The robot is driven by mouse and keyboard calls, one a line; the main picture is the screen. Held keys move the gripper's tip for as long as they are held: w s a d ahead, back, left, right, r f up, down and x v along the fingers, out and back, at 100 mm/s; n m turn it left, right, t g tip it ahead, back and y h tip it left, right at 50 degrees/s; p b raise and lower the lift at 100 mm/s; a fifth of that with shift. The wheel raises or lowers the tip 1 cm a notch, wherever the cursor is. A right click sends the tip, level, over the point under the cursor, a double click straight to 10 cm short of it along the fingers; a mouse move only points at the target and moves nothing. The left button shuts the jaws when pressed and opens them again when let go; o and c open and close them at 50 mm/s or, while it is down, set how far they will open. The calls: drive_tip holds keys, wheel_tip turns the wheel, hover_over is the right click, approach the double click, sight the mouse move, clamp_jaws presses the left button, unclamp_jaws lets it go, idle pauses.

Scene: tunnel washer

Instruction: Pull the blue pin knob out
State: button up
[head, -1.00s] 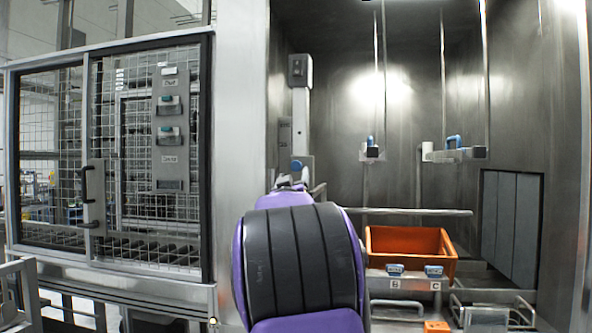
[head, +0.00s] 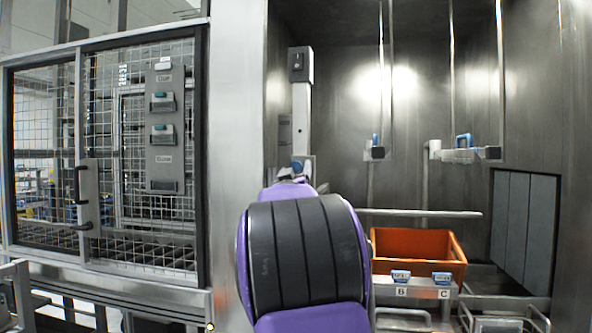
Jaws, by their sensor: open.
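A small blue knob (head: 297,166) shows at the lower end of the upright grey post on the left inside wall of the steel bay. I take it for the blue pin knob. My purple and black arm stands in front, below the post. Only a little of my gripper (head: 291,175) shows past the arm's top, close under the knob in the picture. It is open. The fingertips are mostly hidden, and I cannot tell whether they touch the knob or sit around it.
Two brackets with blue handles (head: 375,140) (head: 464,141) hang on rods at the right. An orange crate (head: 460,270) sits beyond a rail with blue-topped parts marked B and C. A mesh door (head: 78,190) with a control panel (head: 165,125) is on the left.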

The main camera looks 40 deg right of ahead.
drive_tip(key=shift+c, duration=0.2)
clamp_jaws()
idle(1.2)
